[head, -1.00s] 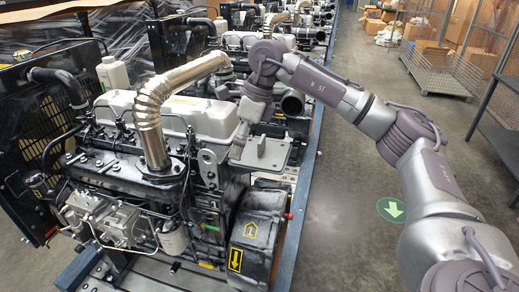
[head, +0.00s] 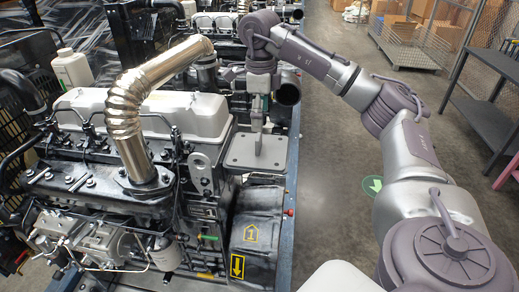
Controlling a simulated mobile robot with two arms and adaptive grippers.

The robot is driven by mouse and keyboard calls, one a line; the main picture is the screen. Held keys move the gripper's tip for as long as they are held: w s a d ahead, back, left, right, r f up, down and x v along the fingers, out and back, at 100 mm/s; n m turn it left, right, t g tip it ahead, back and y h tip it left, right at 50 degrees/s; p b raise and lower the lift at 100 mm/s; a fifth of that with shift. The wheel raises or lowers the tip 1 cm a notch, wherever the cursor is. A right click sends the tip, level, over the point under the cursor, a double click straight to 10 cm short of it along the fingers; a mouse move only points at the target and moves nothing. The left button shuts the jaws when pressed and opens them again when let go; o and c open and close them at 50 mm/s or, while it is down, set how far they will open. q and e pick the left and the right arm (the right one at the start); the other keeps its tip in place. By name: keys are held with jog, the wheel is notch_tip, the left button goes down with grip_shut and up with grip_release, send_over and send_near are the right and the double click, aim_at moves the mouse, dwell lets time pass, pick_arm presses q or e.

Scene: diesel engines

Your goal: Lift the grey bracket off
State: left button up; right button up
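The grey bracket (head: 256,153) is a flat plate with an upright part in its middle. It sits at the right end of the nearest engine, beside the cylinder block and above the black box with yellow marks. My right gripper (head: 257,112) points down directly over the bracket, at the top of its upright part. The fingertips are small and dark here, and I cannot tell whether they are closed on the upright. My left gripper is out of view.
The engine (head: 150,113) has a bent metal exhaust pipe (head: 127,110) left of the bracket. A white bottle (head: 73,69) stands behind it. More engines line up beyond. The floor to the right is open, with a dark table (head: 485,125) and a wire-mesh crate (head: 405,47).

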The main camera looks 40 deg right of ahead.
aim_at(259, 134)
jog(key=shift+w+f, duration=0.45)
jog(key=shift+f, duration=0.25)
jog(key=shift+s+f+p, duration=0.1)
jog(key=shift+f+p, duration=0.7)
jog(key=shift+p, duration=0.2)
notch_tip(259, 134, down, 2)
jog(key=shift+s+f+p, duration=0.15)
jog(key=shift+f+p, duration=0.1)
jog(key=shift+p, duration=0.25)
jog(key=shift+f, duration=0.55)
jog(key=shift+c, duration=0.2)
jog(key=c, duration=0.8)
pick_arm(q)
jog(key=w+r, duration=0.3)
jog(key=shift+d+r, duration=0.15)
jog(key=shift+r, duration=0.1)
pick_arm(e)
jog(key=shift+r, duration=0.1)
grip_shut()
